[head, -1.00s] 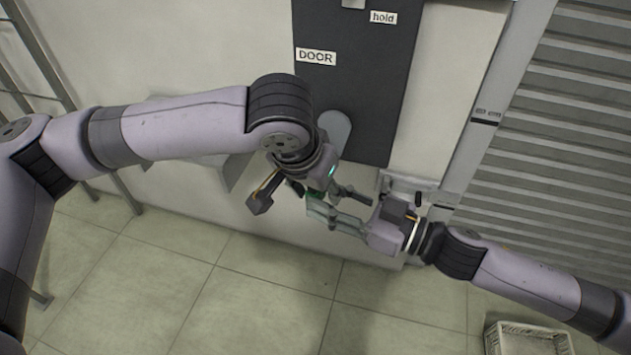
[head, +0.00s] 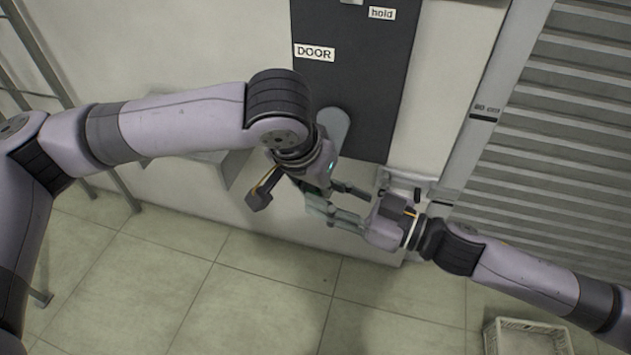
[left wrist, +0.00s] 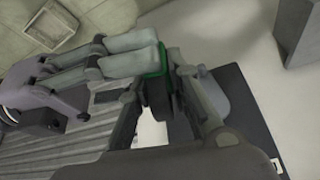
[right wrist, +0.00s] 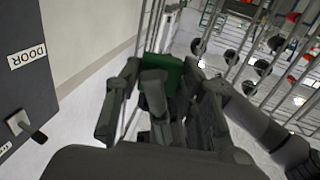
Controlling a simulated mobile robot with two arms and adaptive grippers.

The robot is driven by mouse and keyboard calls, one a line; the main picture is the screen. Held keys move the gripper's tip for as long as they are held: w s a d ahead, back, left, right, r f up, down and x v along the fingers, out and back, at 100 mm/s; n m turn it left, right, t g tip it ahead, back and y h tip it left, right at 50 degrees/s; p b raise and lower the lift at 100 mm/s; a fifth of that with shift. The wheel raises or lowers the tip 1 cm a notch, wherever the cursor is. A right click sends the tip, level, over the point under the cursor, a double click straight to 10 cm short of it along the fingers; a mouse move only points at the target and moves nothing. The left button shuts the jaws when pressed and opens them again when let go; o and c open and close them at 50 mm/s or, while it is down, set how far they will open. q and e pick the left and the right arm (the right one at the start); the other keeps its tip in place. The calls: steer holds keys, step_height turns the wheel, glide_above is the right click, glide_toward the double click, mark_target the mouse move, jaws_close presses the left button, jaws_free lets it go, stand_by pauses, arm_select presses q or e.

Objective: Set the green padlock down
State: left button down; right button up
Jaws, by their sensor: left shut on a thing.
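The green padlock (left wrist: 163,60) is between the fingertips of my left gripper (left wrist: 165,88), which is shut on it. In the right wrist view the padlock (right wrist: 165,72) is a green block partly hidden behind a finger of my left gripper. My right gripper (right wrist: 163,75) has its fingers spread on either side of the padlock. Whether they touch it I cannot tell. In the head view my right gripper (head: 335,203) meets my left gripper in front of the wall, with a gap between its fingers. The padlock is mostly hidden there.
A dark panel (head: 360,110) labelled DOOR, with a rounded grey handle (head: 333,125), is just behind the grippers. A ribbed shutter (head: 560,130) is at the right. A pale crate (head: 525,338) is on the floor at the lower right. The tiled floor (head: 240,300) below is clear.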

steer(key=o, duration=0.5)
